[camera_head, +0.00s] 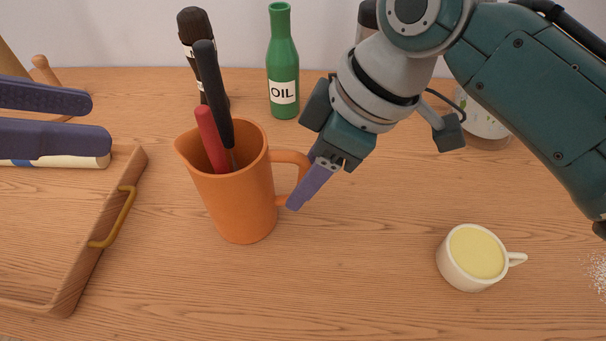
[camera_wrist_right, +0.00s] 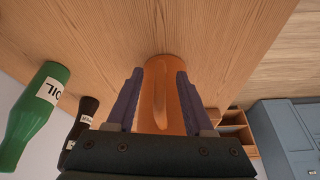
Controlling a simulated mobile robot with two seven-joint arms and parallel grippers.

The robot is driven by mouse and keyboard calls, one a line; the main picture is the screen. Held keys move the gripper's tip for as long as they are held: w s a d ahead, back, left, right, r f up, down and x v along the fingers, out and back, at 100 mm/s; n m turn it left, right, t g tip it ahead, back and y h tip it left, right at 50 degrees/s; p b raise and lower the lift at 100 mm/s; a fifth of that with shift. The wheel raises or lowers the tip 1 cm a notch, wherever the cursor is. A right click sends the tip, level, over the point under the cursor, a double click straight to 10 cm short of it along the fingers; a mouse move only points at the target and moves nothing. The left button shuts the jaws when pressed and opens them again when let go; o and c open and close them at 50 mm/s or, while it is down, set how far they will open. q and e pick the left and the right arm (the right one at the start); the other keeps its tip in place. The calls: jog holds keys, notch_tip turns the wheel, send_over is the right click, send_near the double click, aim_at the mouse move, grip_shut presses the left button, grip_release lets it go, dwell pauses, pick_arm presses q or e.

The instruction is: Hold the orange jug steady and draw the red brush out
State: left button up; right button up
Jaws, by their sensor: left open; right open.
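The orange jug (camera_head: 235,200) stands on the wooden counter in the middle of the head view. The red brush (camera_head: 211,138) leans in it; only its handle shows, and its lower end is hidden inside. A black-handled utensil (camera_head: 217,95) stands beside it in the jug. My right gripper (camera_head: 292,205) is open at the jug's handle. In the right wrist view its purple fingers (camera_wrist_right: 160,72) lie on either side of the orange jug (camera_wrist_right: 160,100); I cannot tell whether they touch it. My left gripper (camera_head: 100,118) is open and empty at the left, apart from the jug.
A wooden tray (camera_head: 100,250) with a brass handle is at the left, a cream cylinder (camera_head: 65,162) under my left gripper. A dark bottle (camera_head: 193,25) and green oil bottle (camera_head: 283,65) stand behind the jug. A cream cup (camera_head: 465,275) is at the front right.

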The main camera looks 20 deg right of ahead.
jog(key=shift+x, duration=0.8)
jog(key=shift+c, duration=0.4)
grip_shut()
dwell(0.5)
